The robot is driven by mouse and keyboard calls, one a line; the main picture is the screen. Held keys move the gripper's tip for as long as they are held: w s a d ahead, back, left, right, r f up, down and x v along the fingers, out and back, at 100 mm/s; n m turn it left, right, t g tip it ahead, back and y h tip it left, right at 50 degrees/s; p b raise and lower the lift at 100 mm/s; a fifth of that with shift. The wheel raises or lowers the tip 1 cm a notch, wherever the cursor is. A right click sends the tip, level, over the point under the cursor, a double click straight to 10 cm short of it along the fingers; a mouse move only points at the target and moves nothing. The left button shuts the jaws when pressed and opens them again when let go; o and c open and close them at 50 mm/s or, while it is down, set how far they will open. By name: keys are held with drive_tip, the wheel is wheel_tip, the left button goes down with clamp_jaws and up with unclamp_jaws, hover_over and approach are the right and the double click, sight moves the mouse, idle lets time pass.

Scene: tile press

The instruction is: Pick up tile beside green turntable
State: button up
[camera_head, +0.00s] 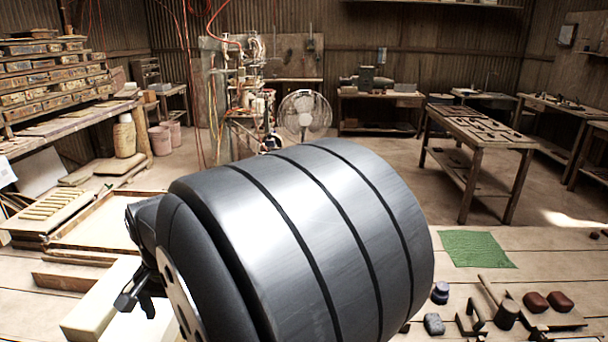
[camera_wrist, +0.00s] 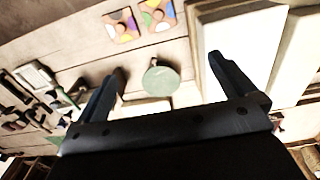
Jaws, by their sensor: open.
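In the wrist view my gripper (camera_wrist: 167,63) is open, with its two dark fingers wide apart and nothing between them. A round green turntable (camera_wrist: 160,80) shows beyond and between the fingers on the wooden table. A small dark piece touches or overlaps its upper edge. A pale flat piece (camera_wrist: 145,106) lies just below the turntable in the picture, partly hidden by the gripper body; I cannot tell whether it is a tile. Two colourful patterned tiles (camera_wrist: 121,25) (camera_wrist: 158,13) lie farther up. In the head view my arm hides the turntable.
Large white slabs (camera_wrist: 240,40) lie beside the right finger. Tools (camera_wrist: 65,100) and small dark objects lie at the left. In the head view a green mat (camera_head: 476,248) and reddish-brown blocks (camera_head: 560,300) are at the right. Bare planks show around the mat.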

drive_tip(key=f+n, duration=0.5)
drive_tip(key=f, duration=0.3)
drive_tip(key=f+n, duration=0.5)
drive_tip(key=f, duration=0.4)
drive_tip(key=f+n, duration=0.5)
drive_tip(key=f, duration=0.4)
drive_tip(key=shift+s+f+n, duration=0.15)
drive_tip(key=shift+s+n, duration=0.05)
drive_tip(key=shift+n, duration=0.2)
drive_tip(key=shift+d+f, duration=0.2)
drive_tip(key=shift+f, duration=2.35)
drive_tip(key=shift+c, duration=0.2)
drive_tip(key=c, duration=0.8)
